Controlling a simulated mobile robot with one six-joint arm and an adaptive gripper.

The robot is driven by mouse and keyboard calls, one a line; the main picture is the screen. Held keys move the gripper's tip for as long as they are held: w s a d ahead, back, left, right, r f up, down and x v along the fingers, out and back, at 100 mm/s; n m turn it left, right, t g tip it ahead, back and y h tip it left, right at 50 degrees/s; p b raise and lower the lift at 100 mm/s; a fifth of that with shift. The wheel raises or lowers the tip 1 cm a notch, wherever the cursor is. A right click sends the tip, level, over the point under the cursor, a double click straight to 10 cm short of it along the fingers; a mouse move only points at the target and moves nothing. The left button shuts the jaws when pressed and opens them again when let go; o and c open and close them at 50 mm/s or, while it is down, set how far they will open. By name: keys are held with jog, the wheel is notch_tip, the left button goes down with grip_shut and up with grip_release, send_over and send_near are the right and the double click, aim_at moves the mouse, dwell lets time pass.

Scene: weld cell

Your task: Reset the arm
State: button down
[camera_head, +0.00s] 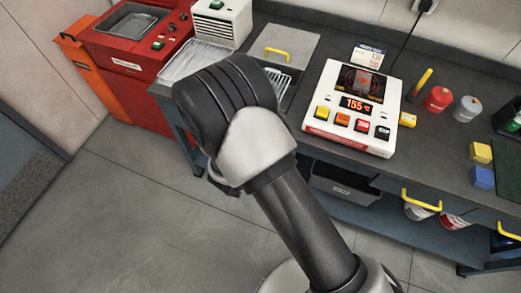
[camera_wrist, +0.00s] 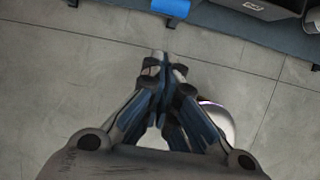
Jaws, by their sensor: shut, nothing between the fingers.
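My arm fills the middle of the head view, rising from the bottom and bending at a dark elbow in front of the bench; my gripper is hidden there. In the wrist view my gripper (camera_wrist: 163,58) is shut with its fingertips together and nothing between them. It hangs over bare grey floor, apart from the bench.
A red machine (camera_head: 130,50) stands at the left. The floor (camera_head: 110,220) in front is clear. A grey bin (camera_head: 345,187) sits underneath.

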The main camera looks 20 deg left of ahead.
jog(key=w+d+r+m+t, duration=0.1)
jog(key=w+d+r+m, duration=0.2)
jog(key=r, duration=0.2)
jog(key=w+d+r+m+h, duration=0.1)
jog(key=w+d+r+m, duration=0.15)
jog(key=w+r, duration=0.2)
jog(key=w+d+r+m+t, duration=0.1)
jog(key=w+d+r+m, duration=0.15)
jog(key=r, duration=0.35)
jog(key=d+r+m+h+b, duration=0.2)
jog(key=d+r+m, duration=0.7)
jog(key=d+r, duration=0.3)
jog(key=s+d+r+m+g, duration=0.2)
jog(key=s+d+r+m, duration=0.65)
jog(key=d+m, duration=0.2)
jog(key=s+r+m+y+b, duration=0.1)
jog(key=s+r+m+y, duration=0.1)
jog(key=s+m, duration=0.5)
jog(key=s+y, duration=0.1)
jog(key=s, duration=0.4)
jog(key=shift+a+r+t, duration=0.25)
jog(key=shift+r+t, duration=0.05)
